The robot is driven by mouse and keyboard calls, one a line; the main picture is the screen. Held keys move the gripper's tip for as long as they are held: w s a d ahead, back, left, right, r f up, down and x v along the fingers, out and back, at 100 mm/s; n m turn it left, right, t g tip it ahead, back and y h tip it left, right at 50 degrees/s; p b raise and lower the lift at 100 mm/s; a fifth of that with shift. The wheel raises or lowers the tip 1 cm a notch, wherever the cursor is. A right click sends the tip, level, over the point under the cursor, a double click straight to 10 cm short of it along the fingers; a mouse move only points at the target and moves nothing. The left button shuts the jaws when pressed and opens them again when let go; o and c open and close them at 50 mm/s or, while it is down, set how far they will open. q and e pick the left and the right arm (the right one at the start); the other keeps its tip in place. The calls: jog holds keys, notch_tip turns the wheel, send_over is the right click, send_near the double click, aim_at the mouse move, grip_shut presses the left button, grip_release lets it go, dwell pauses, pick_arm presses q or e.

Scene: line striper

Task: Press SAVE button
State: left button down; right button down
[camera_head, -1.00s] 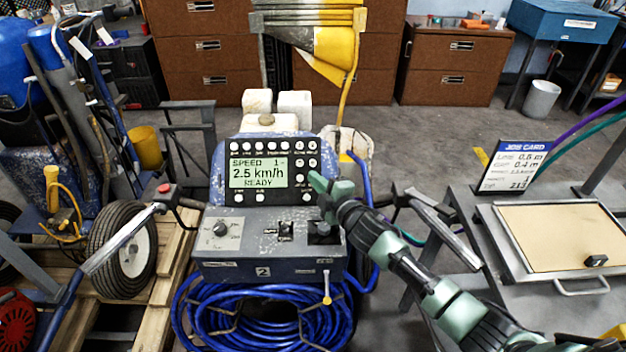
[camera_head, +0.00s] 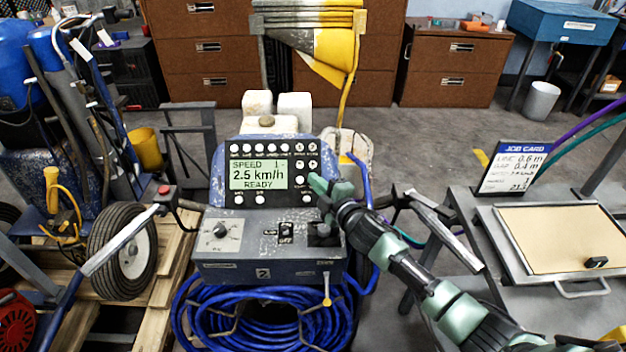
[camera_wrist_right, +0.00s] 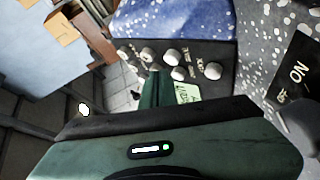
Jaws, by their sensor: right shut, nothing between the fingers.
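Round white buttons sit above, right of and below the screen. I cannot read which one is SAVE. My right gripper (camera_head: 318,186) is shut and empty, its tip at the lower right of the panel, covering part of the button area. I cannot tell whether it touches a button. In the right wrist view, a green finger (camera_wrist_right: 155,90) stands in front of the screen (camera_wrist_right: 187,94), near several buttons (camera_wrist_right: 178,73). My left gripper is not in view.
Below the panel is a grey box with a dial (camera_head: 220,230) and a switch (camera_head: 286,232). A coiled blue hose (camera_head: 255,320) hangs under it. A job card (camera_head: 513,167) and a framed board (camera_head: 565,238) are on the bench at right.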

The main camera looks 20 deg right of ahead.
jog(key=shift+f, duration=0.1)
dwell(0.7)
jog(key=shift+w+f+b, duration=0.2)
jog(key=shift+w+b, duration=0.1)
jog(key=shift+w, duration=0.05)
jog(key=shift+w+d+f+b, duration=0.15)
jog(key=shift+w+f+b, duration=0.1)
jog(key=shift+f+b, duration=0.1)
dwell(0.7)
jog(key=shift+r, duration=0.15)
jog(key=shift+s+r+p, duration=0.5)
jog(key=shift+s+p, duration=0.1)
jog(key=shift+p, duration=0.25)
jog(key=shift+s+a+r+p, duration=0.25)
jog(key=shift+r+p, duration=0.15)
jog(key=shift+p, duration=0.1)
jog(key=s+r+p, duration=0.2)
jog(key=s+p, duration=0.1)
jog(key=shift+a+r, duration=0.35)
jog(key=shift+a, duration=0.05)
